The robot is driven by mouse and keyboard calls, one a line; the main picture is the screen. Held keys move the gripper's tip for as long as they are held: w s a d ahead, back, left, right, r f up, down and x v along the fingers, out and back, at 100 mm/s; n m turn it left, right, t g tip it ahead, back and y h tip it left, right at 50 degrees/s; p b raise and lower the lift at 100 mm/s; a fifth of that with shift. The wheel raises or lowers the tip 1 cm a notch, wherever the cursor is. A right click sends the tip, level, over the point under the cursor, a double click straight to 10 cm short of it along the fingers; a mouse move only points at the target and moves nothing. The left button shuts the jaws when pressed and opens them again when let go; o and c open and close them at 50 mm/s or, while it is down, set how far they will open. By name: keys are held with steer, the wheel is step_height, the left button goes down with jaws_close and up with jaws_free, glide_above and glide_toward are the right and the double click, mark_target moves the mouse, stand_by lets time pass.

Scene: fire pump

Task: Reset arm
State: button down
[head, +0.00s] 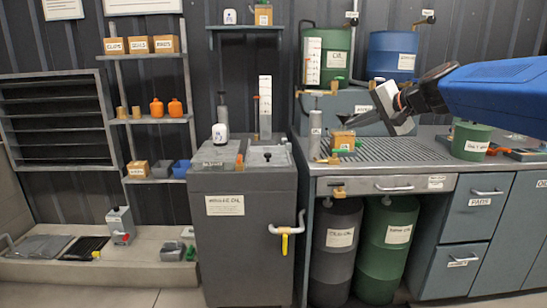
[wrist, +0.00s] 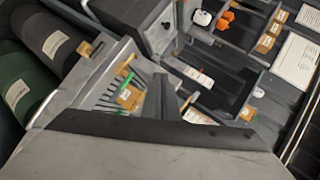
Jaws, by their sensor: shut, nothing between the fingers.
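My arm reaches in from the right in the head view, with its blue link (head: 500,88) above the workbench. My gripper (head: 348,121) is at the arm's left end, above the grated bench top, pointing left and slightly down. It is shut with nothing in it. In the wrist view the dark gripper parts (wrist: 165,100) cover the lower middle and hide some of the bench. A small labelled cardboard box (head: 342,140) stands on the grate below the gripper, apart from it. The box also shows in the wrist view (wrist: 129,97).
A grey cabinet (head: 245,225) with a yellow-handled tap stands left of the bench. A green container (head: 470,141) sits on the bench under my arm. Green (head: 335,45) and blue (head: 392,52) drums stand behind. A shelf rack (head: 150,120) is at the left; floor in front is clear.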

steer(key=s+d+f+n+g+h, duration=0.1)
steer(key=s+f+n+g+h, duration=0.1)
steer(key=s+f, duration=0.8)
steer(key=s+d+f+n+g+h, duration=0.1)
steer(key=s+d+f+n+h, duration=0.1)
steer(key=s+f, duration=0.8)
steer(key=s+d+f+n+g+h, duration=0.2)
steer(key=s+f+n, duration=0.2)
steer(key=s+f, duration=0.6)
steer(key=s, duration=0.7)
steer(key=shift+s+d+f+g+h, duration=0.15)
steer(key=shift+s+d+g+h, duration=0.15)
steer(key=shift+h, duration=0.1)
